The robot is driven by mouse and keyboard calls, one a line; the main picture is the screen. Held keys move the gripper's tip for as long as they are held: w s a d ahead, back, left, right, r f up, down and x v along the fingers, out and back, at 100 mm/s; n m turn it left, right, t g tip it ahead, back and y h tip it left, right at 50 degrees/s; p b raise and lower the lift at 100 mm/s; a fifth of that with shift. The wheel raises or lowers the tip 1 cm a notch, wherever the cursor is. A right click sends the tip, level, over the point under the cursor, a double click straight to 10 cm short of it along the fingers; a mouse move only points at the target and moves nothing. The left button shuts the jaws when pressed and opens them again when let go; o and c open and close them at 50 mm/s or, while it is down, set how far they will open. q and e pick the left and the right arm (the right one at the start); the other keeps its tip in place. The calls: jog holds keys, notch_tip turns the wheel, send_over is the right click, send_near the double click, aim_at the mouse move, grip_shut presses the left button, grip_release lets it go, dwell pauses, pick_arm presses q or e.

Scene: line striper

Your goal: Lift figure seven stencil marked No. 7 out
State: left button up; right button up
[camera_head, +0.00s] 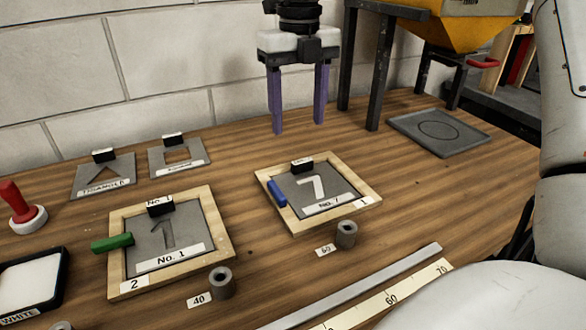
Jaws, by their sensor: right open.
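The figure seven stencil (336,203) is a grey plate with a white 7 and a "No. 7" label. It lies in a wooden frame (366,182) with a "1" tag at its near right corner. A black grip block (302,165) stands at the plate's far edge, and a blue piece (277,193) sits at the frame's left side. My right gripper (297,127) hangs above and behind the frame with its purple fingers apart, pointing down and empty. My left gripper is not in view.
A second wooden frame (119,258) holds the No. 1 stencil (192,228) with a green piece (113,243). Triangle (118,170) and square (192,160) stencils lie behind. A yellow hopper (450,28) on dark legs stands right of my gripper. A grey tray (463,143) lies at right; a ruler (405,290) in front.

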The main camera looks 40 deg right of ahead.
aim_at(303, 161)
jog(key=f, duration=0.2)
jog(key=shift+s+f, duration=0.35)
jog(key=shift+f, duration=0.05)
jog(key=shift+s+d+f, duration=0.1)
jog(key=shift+d+f, duration=0.05)
jog(key=shift+f, duration=1.4)
jog(key=shift+d+f, duration=0.1)
jog(key=shift+f, duration=1.45)
jog(key=c, duration=1.2)
